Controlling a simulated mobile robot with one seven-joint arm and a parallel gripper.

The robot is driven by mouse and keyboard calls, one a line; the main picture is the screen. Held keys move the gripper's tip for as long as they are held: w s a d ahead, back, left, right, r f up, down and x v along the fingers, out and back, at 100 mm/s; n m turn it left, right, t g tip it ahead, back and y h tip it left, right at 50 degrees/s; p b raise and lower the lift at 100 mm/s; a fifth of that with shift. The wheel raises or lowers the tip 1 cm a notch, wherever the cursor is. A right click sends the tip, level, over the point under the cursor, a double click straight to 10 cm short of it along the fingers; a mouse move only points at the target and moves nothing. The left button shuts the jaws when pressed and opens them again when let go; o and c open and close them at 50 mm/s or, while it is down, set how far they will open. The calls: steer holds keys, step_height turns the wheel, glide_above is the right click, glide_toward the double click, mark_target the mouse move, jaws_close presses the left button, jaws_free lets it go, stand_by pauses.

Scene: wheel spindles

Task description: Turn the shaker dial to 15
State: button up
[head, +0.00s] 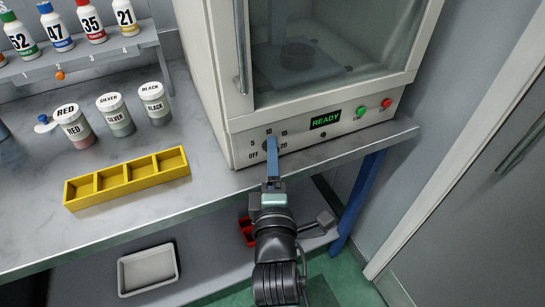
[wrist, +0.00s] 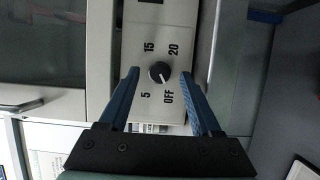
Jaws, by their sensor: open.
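The shaker dial (wrist: 159,72) is a small round black knob on the pale front panel of the shaker cabinet (head: 310,135). In the wrist view the labels 5, 15, 20 and OFF show around it; the 10 seems hidden by the left finger. A faint light mark on the knob seems to point down-right, toward OFF. My gripper (wrist: 160,75) is open, with one blue finger on each side of the dial and a gap to it on both sides. In the head view my gripper (head: 272,142) covers most of the dial, and the display (head: 325,120) reads READY.
A green button (head: 361,111) and a red button (head: 386,103) sit right of the display. On the bench left of the cabinet are a yellow divided tray (head: 127,178) and RED, SILVER and BLACK jars (head: 115,114). A bottle rack (head: 80,62) stands behind them.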

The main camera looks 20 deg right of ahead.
steer(key=shift+w+d, duration=0.1)
steer(key=shift+w, duration=0.1)
jaws_close()
stand_by(0.3)
